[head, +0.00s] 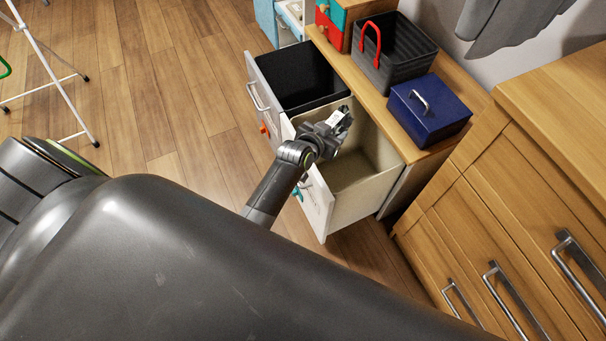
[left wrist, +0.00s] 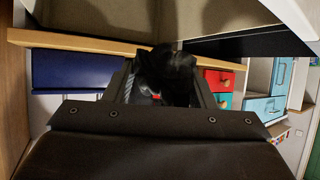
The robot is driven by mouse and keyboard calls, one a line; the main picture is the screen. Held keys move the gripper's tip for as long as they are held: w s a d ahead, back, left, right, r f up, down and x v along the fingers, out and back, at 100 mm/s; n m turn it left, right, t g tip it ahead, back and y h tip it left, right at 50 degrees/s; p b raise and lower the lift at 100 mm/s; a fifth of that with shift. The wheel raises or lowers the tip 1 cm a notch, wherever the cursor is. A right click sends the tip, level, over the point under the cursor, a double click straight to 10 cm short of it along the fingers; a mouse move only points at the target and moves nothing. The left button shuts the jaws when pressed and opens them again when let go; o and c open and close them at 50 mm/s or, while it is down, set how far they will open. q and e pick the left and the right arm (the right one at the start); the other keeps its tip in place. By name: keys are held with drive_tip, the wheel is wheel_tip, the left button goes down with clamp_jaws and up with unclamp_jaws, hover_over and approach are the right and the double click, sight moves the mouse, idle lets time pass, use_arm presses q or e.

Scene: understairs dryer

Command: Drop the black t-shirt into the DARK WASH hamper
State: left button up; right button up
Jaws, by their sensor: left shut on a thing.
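My left gripper (head: 341,119) is over the near part of the pulled-out hampers, close to the divider between the black one and the cream one. In the left wrist view, the left gripper (left wrist: 168,88) is shut on a bunched black cloth, the black t-shirt (left wrist: 172,65). In the head view I cannot make out the shirt apart from the dark gripper. The black-lined hamper (head: 296,72) is open, with no readable label. The cream-lined hamper (head: 367,205) beside it is also open and looks empty where visible. My right gripper is not in view.
On the wooden top (head: 360,85) stand a dark ribbed basket (head: 400,60) with a red handle, a blue box (head: 430,110) and small coloured drawers (head: 330,28). A wooden cabinet (head: 500,215) is at right. A white rack (head: 50,70) stands on the floor at left.

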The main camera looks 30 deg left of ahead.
use_arm(q)
drive_tip(key=o, duration=1.1)
drive_tip(key=shift+s+r, duration=0.1)
drive_tip(key=shift+s, duration=0.1)
drive_tip(key=p+v, duration=0.3)
drive_tip(key=v, duration=1.4)
drive_tip(key=shift+p, duration=0.35)
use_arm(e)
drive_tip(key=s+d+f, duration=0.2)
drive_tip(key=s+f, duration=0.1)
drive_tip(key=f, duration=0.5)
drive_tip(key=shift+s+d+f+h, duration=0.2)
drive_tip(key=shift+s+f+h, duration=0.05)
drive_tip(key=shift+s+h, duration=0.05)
